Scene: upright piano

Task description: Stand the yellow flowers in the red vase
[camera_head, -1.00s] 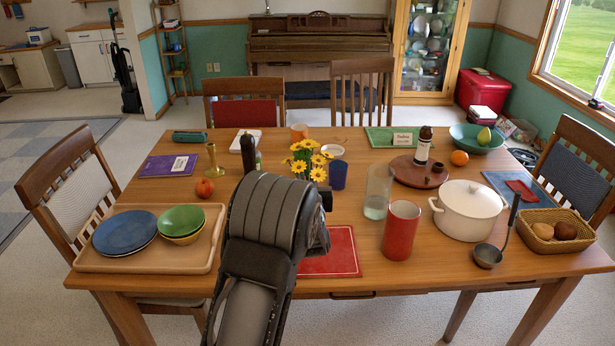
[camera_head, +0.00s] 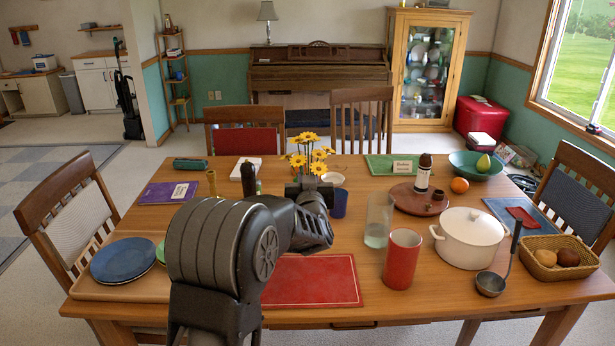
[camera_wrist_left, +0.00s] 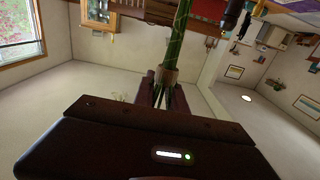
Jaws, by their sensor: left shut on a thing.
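The yellow flowers (camera_head: 309,154) stand upright above the left gripper (camera_head: 309,186), which is shut on their stems over the middle of the table. In the left wrist view the green stems (camera_wrist_left: 181,28) run up from between the fingers (camera_wrist_left: 165,85). The lower ends of the stems are hidden behind my arm in the head view. The red vase (camera_head: 402,260), a plain cylinder, stands upright near the table's front edge, to the right of and nearer than the gripper. My right gripper is not in view.
A clear glass (camera_head: 378,222) stands just behind the vase, and a white pot (camera_head: 470,238) is to its right. A blue cup (camera_head: 339,204) is close beside the gripper. A flat red mat (camera_head: 315,281) lies left of the vase. A brown bottle (camera_head: 423,174) stands farther back.

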